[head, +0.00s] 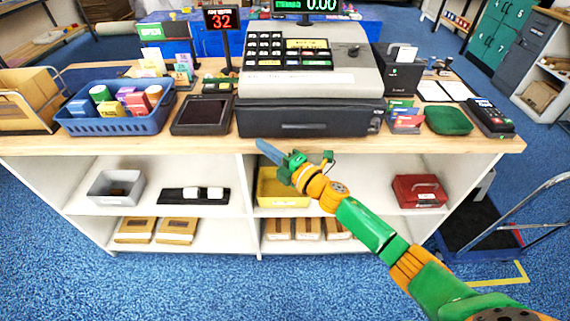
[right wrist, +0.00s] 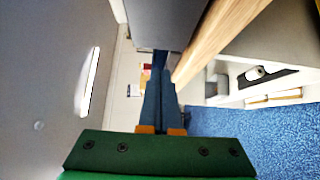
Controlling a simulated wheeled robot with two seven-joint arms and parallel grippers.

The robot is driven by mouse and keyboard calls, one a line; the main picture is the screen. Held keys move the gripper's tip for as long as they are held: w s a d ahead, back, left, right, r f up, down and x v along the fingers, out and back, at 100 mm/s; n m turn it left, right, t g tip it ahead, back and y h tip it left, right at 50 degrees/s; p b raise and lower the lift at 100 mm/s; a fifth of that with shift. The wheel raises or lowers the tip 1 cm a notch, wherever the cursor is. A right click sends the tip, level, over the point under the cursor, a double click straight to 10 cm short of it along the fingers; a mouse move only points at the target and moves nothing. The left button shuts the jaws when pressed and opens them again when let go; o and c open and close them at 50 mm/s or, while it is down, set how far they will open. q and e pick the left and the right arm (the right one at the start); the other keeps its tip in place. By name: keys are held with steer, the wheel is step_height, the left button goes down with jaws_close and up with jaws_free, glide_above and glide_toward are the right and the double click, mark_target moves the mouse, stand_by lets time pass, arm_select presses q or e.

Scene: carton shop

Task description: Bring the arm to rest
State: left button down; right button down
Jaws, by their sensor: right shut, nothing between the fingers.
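My right gripper (head: 268,150) is at the front edge of the wooden counter (head: 190,145), in front of the cash register drawer (head: 310,118). Its arm, green and orange, reaches in from the lower right. In the right wrist view its blue fingers (right wrist: 160,100) lie close together with nothing between them. The counter edge (right wrist: 215,45) runs along their right side in that view. I cannot tell whether the fingers touch the counter. My left gripper is in neither view.
On the counter stand a blue basket (head: 115,122) of small boxes, a dark tray (head: 202,115), a green dish (head: 448,120) and a card terminal (head: 489,117). Shelves below hold a yellow bin (head: 283,189) and a red box (head: 419,190). Blue floor (head: 190,290) in front is clear.

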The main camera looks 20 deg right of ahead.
steer(key=v, duration=0.7)
steer(key=s+d+f+m+g+h, duration=0.1)
steer(key=d+f+m+h, duration=0.25)
steer(key=f, duration=0.45)
steer(key=s+d+f+m+g+h, duration=0.1)
steer(key=s+d+f+m+h, duration=0.15)
steer(key=f+m, duration=0.45)
steer(key=s+d+f+m+g+h, duration=0.1)
steer(key=s+d+f+m+g, duration=0.1)
steer(key=s+f, duration=0.45)
steer(key=s+d+f+m+g+h, duration=0.1)
steer(key=s+f+m+g, duration=0.2)
steer(key=f, duration=0.7)
steer(key=s+a+f+m+g, duration=0.1)
steer(key=s+f+m+g, duration=0.2)
steer(key=s, duration=1.1)
steer(key=s+a+f+m+g, duration=0.2)
steer(key=s+f, duration=0.6)
steer(key=s, duration=0.6)
steer(key=m+g, duration=0.1)
steer(key=g, duration=0.1)
steer(key=shift+g+h, duration=0.4)
steer(key=shift+w, duration=0.1)
